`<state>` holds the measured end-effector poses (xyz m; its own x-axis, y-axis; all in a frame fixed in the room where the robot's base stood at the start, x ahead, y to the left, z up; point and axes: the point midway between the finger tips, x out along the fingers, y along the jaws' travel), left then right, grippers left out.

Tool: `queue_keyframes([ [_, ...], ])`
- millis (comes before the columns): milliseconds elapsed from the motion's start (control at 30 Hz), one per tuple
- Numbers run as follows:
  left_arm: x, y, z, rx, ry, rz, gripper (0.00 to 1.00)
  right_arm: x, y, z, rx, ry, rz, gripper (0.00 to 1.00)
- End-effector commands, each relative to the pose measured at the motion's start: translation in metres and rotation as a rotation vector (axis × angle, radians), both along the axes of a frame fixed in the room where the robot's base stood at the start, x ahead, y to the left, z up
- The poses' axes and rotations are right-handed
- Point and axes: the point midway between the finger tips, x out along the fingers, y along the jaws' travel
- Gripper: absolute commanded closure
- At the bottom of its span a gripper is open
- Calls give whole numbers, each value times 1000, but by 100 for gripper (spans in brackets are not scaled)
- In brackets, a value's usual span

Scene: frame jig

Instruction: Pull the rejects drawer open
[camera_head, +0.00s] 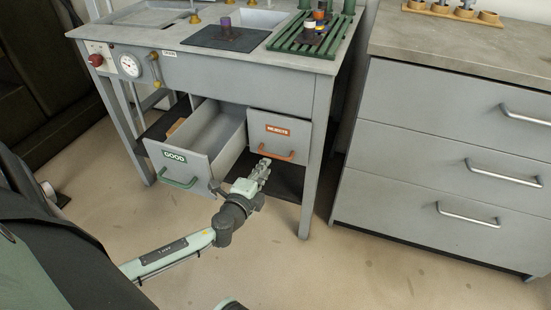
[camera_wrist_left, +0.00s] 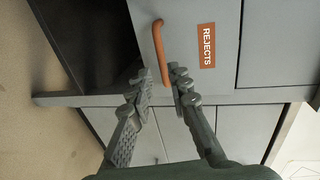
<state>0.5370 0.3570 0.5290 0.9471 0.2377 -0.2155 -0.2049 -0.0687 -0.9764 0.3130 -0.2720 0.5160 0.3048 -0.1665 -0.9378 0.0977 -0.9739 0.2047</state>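The rejects drawer (camera_head: 290,130) has a grey front with an orange label and an orange bar handle (camera_head: 276,154). It looks shut in the bench, and its front also shows in the left wrist view (camera_wrist_left: 205,75). My left gripper (camera_head: 264,166) is just in front of the handle. In the left wrist view the handle (camera_wrist_left: 160,52) lies just beyond the open fingers (camera_wrist_left: 160,78), near the right finger. I cannot tell whether they touch. My right gripper is not in view.
The good drawer (camera_head: 178,156) stands pulled out to the left of the rejects drawer, with a green handle (camera_head: 178,182). The workbench (camera_head: 240,80) holds them. A grey cabinet (camera_head: 430,150) with steel handles stands at right. The floor (camera_head: 330,270) in front is clear.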

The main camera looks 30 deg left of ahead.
Motion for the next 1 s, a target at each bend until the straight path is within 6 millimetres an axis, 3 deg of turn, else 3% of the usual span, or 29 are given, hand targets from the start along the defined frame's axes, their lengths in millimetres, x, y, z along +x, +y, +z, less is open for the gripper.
queue_keyframes([
  [500, 66, 14, -12, 15, -6, -13, 81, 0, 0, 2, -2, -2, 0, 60],
  [900, 75, 16, -15, 14, -3, -14, 81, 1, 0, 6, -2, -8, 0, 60],
  [1000, 75, 16, -15, 15, -3, -13, 93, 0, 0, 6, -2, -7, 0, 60],
])
